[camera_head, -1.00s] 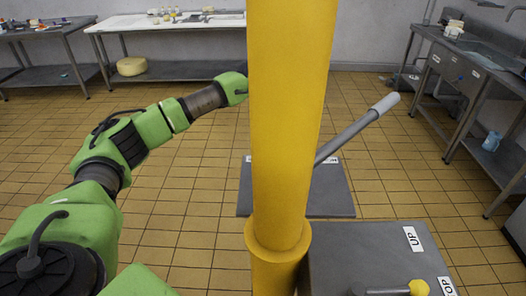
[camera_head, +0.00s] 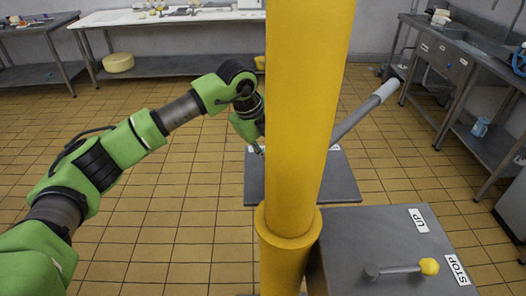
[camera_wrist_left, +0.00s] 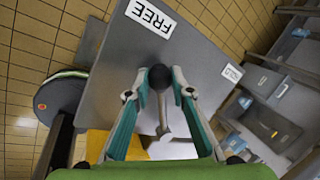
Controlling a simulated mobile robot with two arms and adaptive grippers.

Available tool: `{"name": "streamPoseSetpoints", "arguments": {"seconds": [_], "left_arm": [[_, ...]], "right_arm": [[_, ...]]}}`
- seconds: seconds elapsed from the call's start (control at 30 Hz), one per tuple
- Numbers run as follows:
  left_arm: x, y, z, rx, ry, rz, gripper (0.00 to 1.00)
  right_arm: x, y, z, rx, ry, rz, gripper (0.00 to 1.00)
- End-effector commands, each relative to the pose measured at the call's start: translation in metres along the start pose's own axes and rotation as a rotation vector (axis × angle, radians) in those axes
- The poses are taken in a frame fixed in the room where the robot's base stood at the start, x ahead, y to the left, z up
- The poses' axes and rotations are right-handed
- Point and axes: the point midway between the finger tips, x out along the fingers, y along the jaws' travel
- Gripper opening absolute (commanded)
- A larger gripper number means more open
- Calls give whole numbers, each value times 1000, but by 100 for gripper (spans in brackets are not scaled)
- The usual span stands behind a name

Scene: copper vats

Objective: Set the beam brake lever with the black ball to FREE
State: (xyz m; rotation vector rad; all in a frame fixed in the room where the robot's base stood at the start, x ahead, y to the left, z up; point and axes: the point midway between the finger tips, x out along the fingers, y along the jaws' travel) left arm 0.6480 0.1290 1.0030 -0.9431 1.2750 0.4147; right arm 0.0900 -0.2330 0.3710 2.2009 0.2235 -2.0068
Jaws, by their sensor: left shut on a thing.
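The black ball (camera_wrist_left: 160,77) of the brake lever sits between the fingertips of my left gripper (camera_wrist_left: 159,82) in the left wrist view, and the gripper is shut on it. The thin grey lever rod (camera_wrist_left: 163,112) runs down from the ball over a grey plate (camera_wrist_left: 118,85). The FREE label (camera_wrist_left: 150,17) lies beyond the ball, slightly left; a second label (camera_wrist_left: 233,72), too small to read surely, lies to the right. In the head view the yellow column hides the ball and most of the gripper. My right gripper is not in view.
A yellow column (camera_head: 305,120) stands close in front. A long grey lever with a pale grip (camera_head: 386,90) slants up behind it. A box (camera_head: 350,235) with UP and STOP labels carries a short lever with a yellow knob (camera_head: 429,266). Benches line the walls.

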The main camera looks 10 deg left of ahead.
Motion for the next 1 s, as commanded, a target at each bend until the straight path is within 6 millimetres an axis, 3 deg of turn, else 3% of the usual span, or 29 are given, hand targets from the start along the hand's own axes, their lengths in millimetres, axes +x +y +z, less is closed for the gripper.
{"name": "streamPoseSetpoints", "arguments": {"seconds": [0.37, 0.4, 0.43, 0.47, 0.8, 1.0], "left_arm": [[0, 1, 1, -6, -4, 4, 0], [0, 1, 1, -6, -4, 4, 29], [0, 1, 1, -6, -4, 4, 37], [0, 1, 1, -6, -4, 4, 38], [-1, 0, 0, -4, -2, 2, 38], [-25, 0, 1, -3, -3, -1, 38]], "right_arm": [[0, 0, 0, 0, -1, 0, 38], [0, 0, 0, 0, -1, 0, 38], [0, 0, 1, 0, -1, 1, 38], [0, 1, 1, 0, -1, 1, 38], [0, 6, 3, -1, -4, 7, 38], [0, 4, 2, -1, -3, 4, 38]]}}
